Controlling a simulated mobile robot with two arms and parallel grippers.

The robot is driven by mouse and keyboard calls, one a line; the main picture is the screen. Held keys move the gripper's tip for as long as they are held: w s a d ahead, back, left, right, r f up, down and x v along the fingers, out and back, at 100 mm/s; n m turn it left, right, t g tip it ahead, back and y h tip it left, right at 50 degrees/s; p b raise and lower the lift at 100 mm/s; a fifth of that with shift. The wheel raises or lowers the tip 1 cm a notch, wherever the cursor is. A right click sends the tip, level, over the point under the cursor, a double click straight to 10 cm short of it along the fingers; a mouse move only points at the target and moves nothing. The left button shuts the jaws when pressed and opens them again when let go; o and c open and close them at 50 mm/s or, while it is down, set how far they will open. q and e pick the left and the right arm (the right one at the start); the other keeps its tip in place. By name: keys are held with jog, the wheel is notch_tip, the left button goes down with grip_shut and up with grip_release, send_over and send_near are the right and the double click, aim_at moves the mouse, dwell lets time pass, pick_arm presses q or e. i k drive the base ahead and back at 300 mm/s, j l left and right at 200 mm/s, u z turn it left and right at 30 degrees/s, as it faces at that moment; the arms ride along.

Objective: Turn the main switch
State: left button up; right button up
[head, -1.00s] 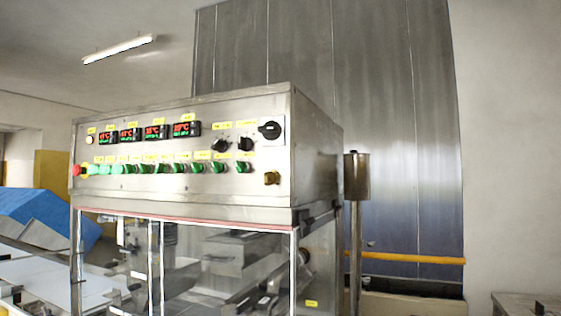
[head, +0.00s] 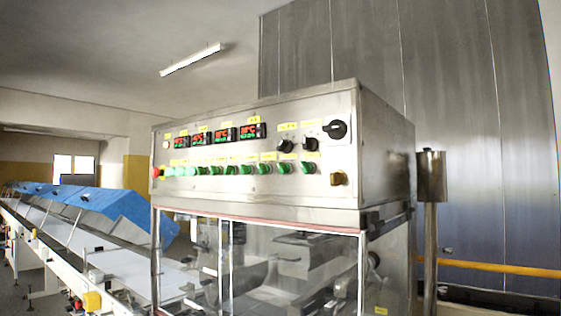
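The main switch is most likely the large black rotary knob (head: 336,130) on a pale square plate at the upper right of the steel control panel (head: 250,196). Its handle looks roughly level, but it is too small to tell its exact setting. Two smaller black knobs (head: 285,146) sit to its left. A brass-coloured knob (head: 338,178) is below it. A red button (head: 155,172) is at the panel's left end, with a row of green buttons (head: 247,169) beside it. Neither of my grippers shows in the head view, and nothing touches the panel.
Under the panel is a clear-windowed enclosure (head: 290,262). A steel post with a cylinder (head: 431,177) stands to the right, before tall steel panels and a yellow rail (head: 490,266). A long conveyor with blue covers (head: 125,212) runs off to the left.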

aim_at(337, 129)
jog(key=z, duration=0.4)
jog(key=i+j+z, duration=0.25)
jog(key=j, duration=0.15)
jog(key=j+z, duration=0.55)
jog(key=j, duration=0.25)
jog(key=i, duration=0.05)
